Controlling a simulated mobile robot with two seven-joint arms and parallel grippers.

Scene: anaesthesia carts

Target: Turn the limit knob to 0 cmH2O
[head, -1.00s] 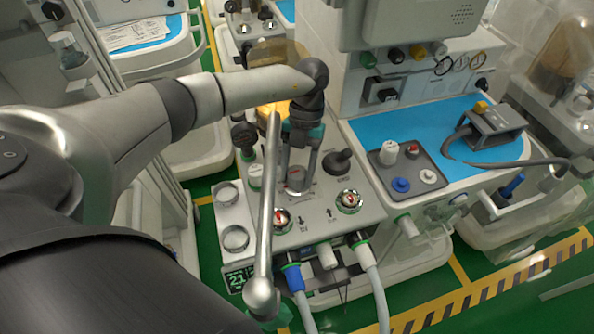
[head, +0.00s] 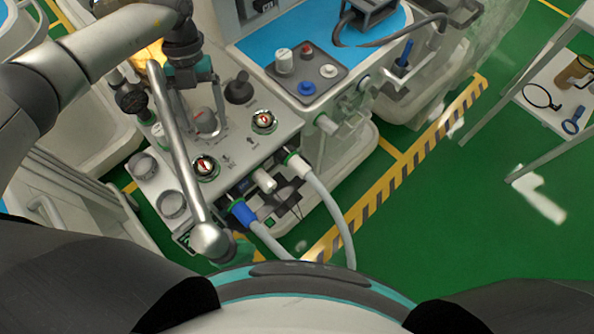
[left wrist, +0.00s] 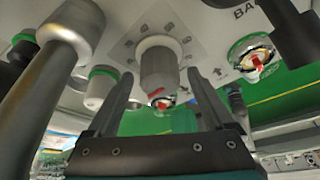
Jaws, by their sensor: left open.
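The limit knob (head: 205,121) is a grey knob with a red mark, on the sloping top panel of the cart's breathing block. In the left wrist view the knob (left wrist: 158,66) stands in the middle, its red mark toward the camera, with a printed scale around it. My left gripper (head: 203,104) is open, reaching down at the knob. In the left wrist view its two fingers (left wrist: 158,76) lie on either side of the knob, with gaps visible; contact cannot be made out. The scale's figures are too small to read. My right gripper is not in view.
A metal bar (head: 176,150) runs close beside the gripper on the left. A black knob (head: 239,88) and two round valves with red marks (head: 264,121) stand nearby. Hoses (head: 325,200) leave the block's front.

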